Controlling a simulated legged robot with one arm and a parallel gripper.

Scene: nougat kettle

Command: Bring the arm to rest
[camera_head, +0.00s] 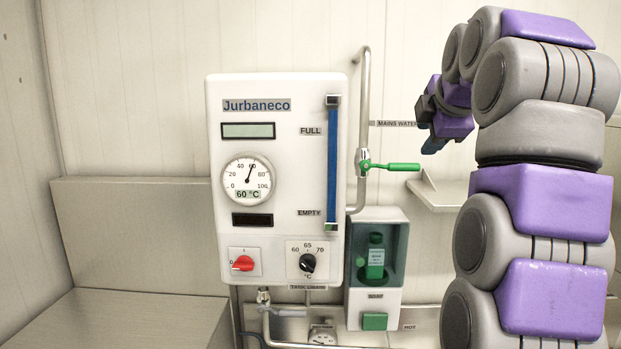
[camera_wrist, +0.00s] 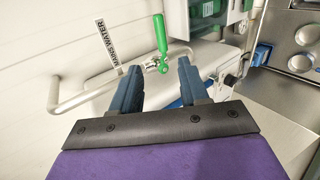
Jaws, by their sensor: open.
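My arm stands raised and bent at the right of the head view. My gripper (camera_head: 434,146) hangs from it, pointing down and left, in front of the wall near the mains water label. In the wrist view my gripper (camera_wrist: 158,76) shows two blue fingers, open and apart with nothing held between them. The green valve handle (camera_head: 392,166) sticks out to the right from the pipe, left of and a little below my gripper in the head view. In the wrist view the green handle (camera_wrist: 160,34) shows beyond the fingertips, with a visible gap.
The white Jurbaneco water heater (camera_head: 275,265) hangs on the wall, with a red switch (camera_head: 243,263) and a black dial (camera_head: 307,263). A soap dispenser (camera_head: 375,299) is beside it. A small shelf (camera_head: 440,193) is behind my arm. A metal counter (camera_head: 130,240) fills the left.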

